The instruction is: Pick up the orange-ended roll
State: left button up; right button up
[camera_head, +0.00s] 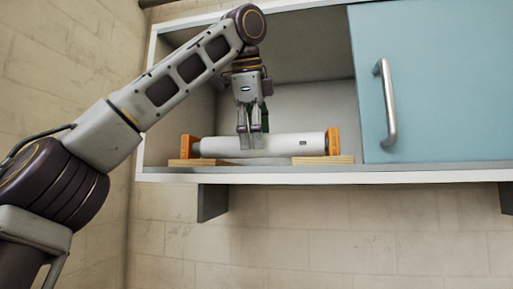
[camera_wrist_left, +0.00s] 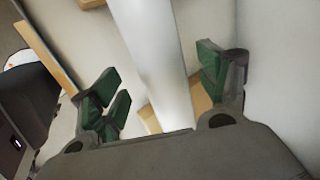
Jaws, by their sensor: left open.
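The orange-ended roll (camera_head: 285,145) is a white cylinder with an orange piece at each end. It lies level on two wooden supports on the shelf of the open cabinet in the head view. My left gripper (camera_head: 251,141) points down at the roll, a little left of its middle, with its fingertips overlapping the roll in that view. In the left wrist view the roll (camera_wrist_left: 155,55) runs between the open green-padded fingers of the left gripper (camera_wrist_left: 162,85), with gaps on both sides. The orange ends are not clear there. My right gripper is not in view.
A blue cabinet door (camera_head: 440,80) with a metal handle (camera_head: 386,102) covers the right side. The cabinet's left wall stands close to the roll's left end. Wooden supports (camera_head: 322,160) stand under the roll. A shelf edge (camera_head: 300,178) runs along the front.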

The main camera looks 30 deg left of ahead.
pick_arm(q)
jog(key=shift+x, duration=1.95)
jog(key=shift+r, duration=0.1)
grip_shut()
